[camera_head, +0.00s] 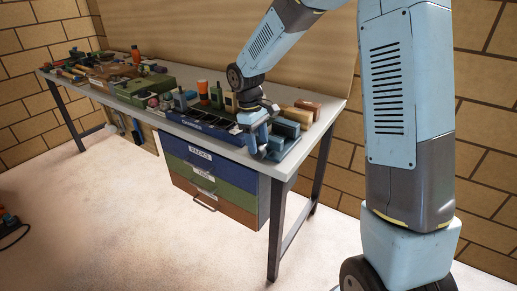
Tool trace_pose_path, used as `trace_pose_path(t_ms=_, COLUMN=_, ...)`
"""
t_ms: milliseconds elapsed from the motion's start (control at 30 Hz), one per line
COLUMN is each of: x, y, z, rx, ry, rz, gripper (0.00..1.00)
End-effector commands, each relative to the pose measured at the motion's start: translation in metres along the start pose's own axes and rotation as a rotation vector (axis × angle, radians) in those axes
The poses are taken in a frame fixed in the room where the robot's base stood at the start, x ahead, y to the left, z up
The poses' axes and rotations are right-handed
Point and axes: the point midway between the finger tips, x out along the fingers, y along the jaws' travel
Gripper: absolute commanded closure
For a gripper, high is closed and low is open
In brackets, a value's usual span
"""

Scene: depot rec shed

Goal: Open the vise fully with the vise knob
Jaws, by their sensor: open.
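The blue vise (287,143) stands at the right end of the workbench, near its front edge. Dark blocks, which look like part of it, show at its back. My gripper (259,139) reaches down from the arm at the vise's left front side. Its jaws are open. The vise knob cannot be made out; it may be behind or between my fingers. I cannot tell whether my fingers touch the vise or the knob, or how wide the vise jaws stand.
The grey workbench (327,110) has a blue compartment tray (203,124) left of my gripper and a green case (140,88) farther left. Brown and tan blocks (300,112) lie behind the vise. Drawers (208,171) hang below. The floor in front is clear.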

Motion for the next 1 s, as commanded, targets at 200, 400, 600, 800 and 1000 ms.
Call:
trace_pose_path(t_ms=200, x=-0.045, y=0.001, z=-0.001, rx=0.001, ry=0.003, rz=0.002, gripper=0.42)
trace_pose_path(t_ms=400, x=-0.079, y=0.001, z=-0.001, rx=0.001, ry=0.002, rz=0.001, gripper=0.42)
trace_pose_path(t_ms=600, x=-0.099, y=0.001, z=-0.001, rx=0.001, ry=0.001, rz=0.001, gripper=0.42)
trace_pose_path(t_ms=800, x=-0.103, y=0.001, z=-0.001, rx=0.001, ry=0.000, rz=0.000, gripper=0.42)
trace_pose_path(t_ms=1000, x=-0.103, y=0.001, z=-0.001, rx=0.001, ry=0.000, rz=0.000, gripper=0.42)
